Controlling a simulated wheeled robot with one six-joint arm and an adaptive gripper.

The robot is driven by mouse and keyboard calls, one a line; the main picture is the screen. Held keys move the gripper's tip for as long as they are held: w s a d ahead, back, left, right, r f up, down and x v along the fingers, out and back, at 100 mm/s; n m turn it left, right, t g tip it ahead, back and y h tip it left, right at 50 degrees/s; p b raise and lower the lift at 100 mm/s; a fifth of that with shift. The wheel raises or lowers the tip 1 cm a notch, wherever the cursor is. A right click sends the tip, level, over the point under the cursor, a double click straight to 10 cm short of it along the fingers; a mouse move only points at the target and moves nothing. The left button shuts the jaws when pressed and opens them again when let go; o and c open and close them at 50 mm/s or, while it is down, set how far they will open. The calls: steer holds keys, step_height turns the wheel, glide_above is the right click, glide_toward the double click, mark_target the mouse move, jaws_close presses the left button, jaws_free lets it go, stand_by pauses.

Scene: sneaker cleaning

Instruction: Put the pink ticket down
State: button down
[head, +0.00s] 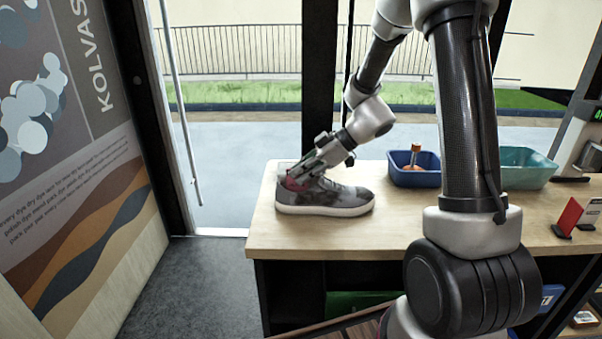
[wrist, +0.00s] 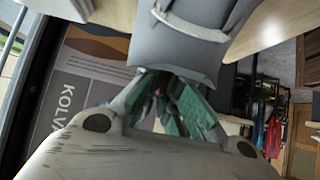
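A grey sneaker (head: 328,197) with a white sole stands on the left end of the wooden counter, toe to the right. My gripper (head: 300,178) is at its heel end, close against the upper. A small pink-red patch, which looks like the pink ticket (head: 296,184), shows at the fingertips beside the heel. In the wrist view the fingers (wrist: 165,92) converge, with a little dark red between them. The ticket is mostly hidden by the fingers. Grey material with a pale strip, seemingly the sneaker (wrist: 180,55), fills the area just beyond them.
The wooden counter (head: 400,228) has free room right of the sneaker. A red card (head: 570,215) stands near the right end. The counter's left edge is close to the sneaker.

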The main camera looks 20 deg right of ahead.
steer(key=c, duration=1.6)
jaws_free()
steer(key=shift+c, duration=0.2)
steer(key=shift+r, duration=0.15)
steer(key=v, duration=1.2)
steer(key=s+d+r+m+h, duration=0.2)
steer(key=s+m+h, duration=0.1)
steer(key=s, duration=0.5)
steer(key=s+d+r+m+t+h, duration=0.1)
steer(key=s+d+r+m+h, duration=0.1)
steer(key=s+m, duration=0.4)
steer(key=s+d+r+m+h, duration=0.2)
steer(key=s+r+m+h, duration=0.1)
steer(key=s, duration=0.6)
steer(key=shift+s+m+h, duration=0.35)
steer(key=shift+m+h, duration=0.45)
steer(key=shift+m, duration=0.4)
